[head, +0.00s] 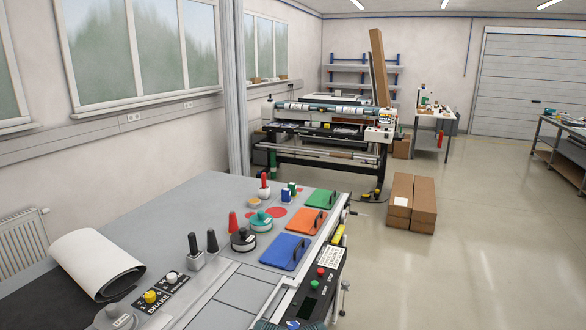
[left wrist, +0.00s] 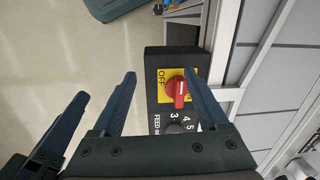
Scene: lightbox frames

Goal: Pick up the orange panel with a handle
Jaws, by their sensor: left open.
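The orange panel (head: 297,216) lies flat on the grey table in the head view, with its handle on top. It lies between a green panel (head: 318,200) farther off and a blue panel (head: 280,246) nearer. My left gripper (left wrist: 159,78) is open and empty in the left wrist view. Its fingers are in front of a black control box with a red rotary switch (left wrist: 178,91) on a yellow plate. No panel shows in the left wrist view, so the gripper is apart from the orange one. My right gripper is not in view.
Knobs and handles, including a teal knob (head: 261,222) and a black knob (head: 243,241), stand left of the panels. A control box (head: 318,284) with red and green buttons runs along the table's right edge. Cardboard boxes (head: 424,205) stand on the open floor beyond.

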